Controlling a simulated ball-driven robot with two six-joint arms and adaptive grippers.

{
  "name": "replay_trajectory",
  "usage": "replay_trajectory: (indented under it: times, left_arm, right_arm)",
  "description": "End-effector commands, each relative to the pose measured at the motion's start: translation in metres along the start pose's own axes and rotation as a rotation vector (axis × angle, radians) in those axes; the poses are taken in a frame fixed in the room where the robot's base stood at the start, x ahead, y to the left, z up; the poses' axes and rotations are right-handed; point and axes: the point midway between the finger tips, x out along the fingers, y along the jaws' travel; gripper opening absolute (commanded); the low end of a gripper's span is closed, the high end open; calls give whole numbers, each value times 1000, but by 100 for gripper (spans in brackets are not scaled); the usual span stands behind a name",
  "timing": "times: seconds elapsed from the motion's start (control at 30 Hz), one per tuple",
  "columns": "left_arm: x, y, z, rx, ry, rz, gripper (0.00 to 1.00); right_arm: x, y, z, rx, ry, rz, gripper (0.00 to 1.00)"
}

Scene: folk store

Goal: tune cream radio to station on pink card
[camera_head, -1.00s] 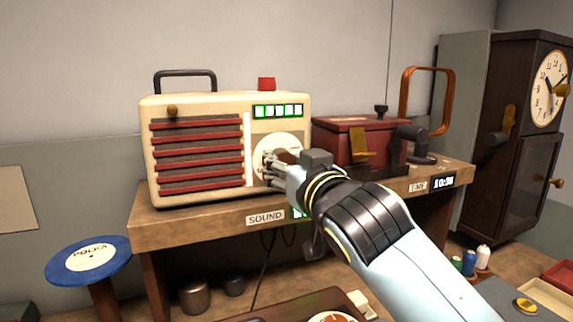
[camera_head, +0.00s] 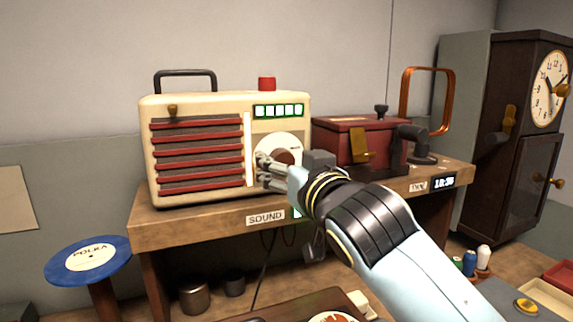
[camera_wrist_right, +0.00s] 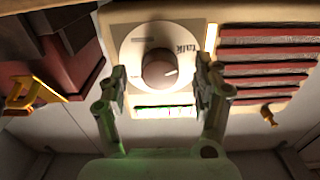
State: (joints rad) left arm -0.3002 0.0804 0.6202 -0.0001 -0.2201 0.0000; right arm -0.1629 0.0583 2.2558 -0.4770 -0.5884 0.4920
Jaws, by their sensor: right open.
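The cream radio (camera_head: 200,104) stands on a wooden shelf with red slats, a dark handle and a red top button. Its white dial disc (camera_head: 287,140) has a brown round knob (camera_head: 283,157) at the centre. My right gripper (camera_head: 264,172) is open at the lower left of the dial and partly covers it. In the right wrist view the knob (camera_wrist_right: 160,70) sits between the spread fingers, with a light pointer mark on it; contact is not visible. The word "talk" reads on the disc (camera_wrist_right: 150,47). I see no pink card. My left gripper is out of view.
A dark red box (camera_head: 350,140) with a crank stands right of the radio on the shelf (camera_head: 190,220). Lower left is a blue round stand (camera_head: 60,268) with a "POLKA" label. A clock cabinet (camera_head: 500,150) stands at the right.

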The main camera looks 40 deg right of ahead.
Motion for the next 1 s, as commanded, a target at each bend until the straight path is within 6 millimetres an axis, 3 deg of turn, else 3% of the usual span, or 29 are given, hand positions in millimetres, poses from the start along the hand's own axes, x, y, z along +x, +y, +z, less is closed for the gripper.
replay_trajectory:
  times: [0.7,1.0]
  left_arm:
    - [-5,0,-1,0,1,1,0]
    - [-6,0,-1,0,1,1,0]
  right_arm:
    - [-64,0,1,1,-4,1,67]
    - [-76,0,0,0,-1,1,67]
